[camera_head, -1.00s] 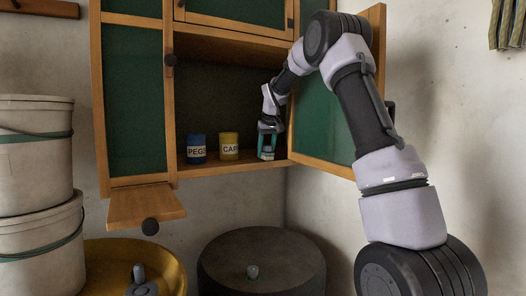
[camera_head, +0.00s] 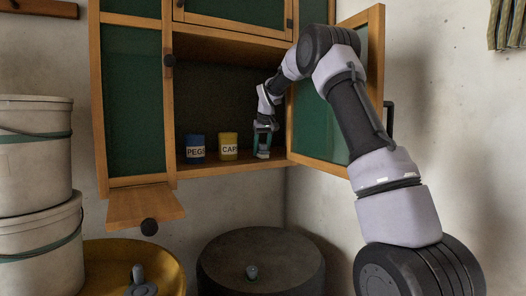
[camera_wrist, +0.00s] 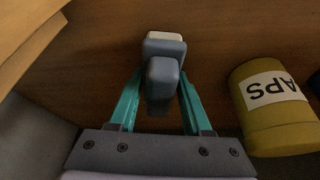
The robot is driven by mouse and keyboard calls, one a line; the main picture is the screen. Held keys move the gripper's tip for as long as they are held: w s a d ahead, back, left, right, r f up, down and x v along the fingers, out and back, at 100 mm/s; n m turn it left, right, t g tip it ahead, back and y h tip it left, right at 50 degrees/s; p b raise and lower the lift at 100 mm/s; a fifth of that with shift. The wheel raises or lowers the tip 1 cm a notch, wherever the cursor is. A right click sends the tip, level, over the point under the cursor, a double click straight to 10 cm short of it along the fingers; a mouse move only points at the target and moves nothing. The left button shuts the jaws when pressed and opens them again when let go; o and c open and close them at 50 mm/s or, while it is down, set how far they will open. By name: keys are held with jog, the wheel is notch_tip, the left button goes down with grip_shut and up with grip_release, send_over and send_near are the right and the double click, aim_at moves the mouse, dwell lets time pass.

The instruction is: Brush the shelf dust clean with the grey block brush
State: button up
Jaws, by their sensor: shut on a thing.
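The grey block brush (camera_wrist: 163,72) is between the teal fingers of my gripper (camera_wrist: 162,95) in the wrist view, with a pale strip along its far edge. My gripper (camera_head: 264,140) is shut on it inside the open cabinet, low over the right end of the shelf (camera_head: 225,168). The brush (camera_head: 263,154) shows small in the head view, at or just above the shelf board. I cannot tell whether its bristles touch the wood. No dust patch can be made out on the shelf in either view.
A yellow CAPS tin (camera_head: 228,153) stands just left of my gripper, and it also shows in the wrist view (camera_wrist: 272,120). A blue PEGS tin (camera_head: 195,149) stands further left. The open green door (camera_head: 322,115) is right of my gripper. A dark drum (camera_head: 262,262) stands below.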

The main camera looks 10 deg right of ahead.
aim_at(252, 155)
jog(key=shift+w+a+f, duration=0.1)
jog(key=shift+w+a, duration=0.25)
jog(key=shift+w, duration=0.75)
jog(key=shift+w+a+f, duration=0.15)
jog(key=shift+w+a, duration=0.25)
jog(key=shift+w, duration=0.7)
jog(key=shift+w+a+f, duration=0.1)
jog(key=shift+w+a, duration=0.25)
jog(key=shift+w, duration=0.75)
jog(key=shift+r, duration=3.05)
jog(key=shift+r, duration=1.5)
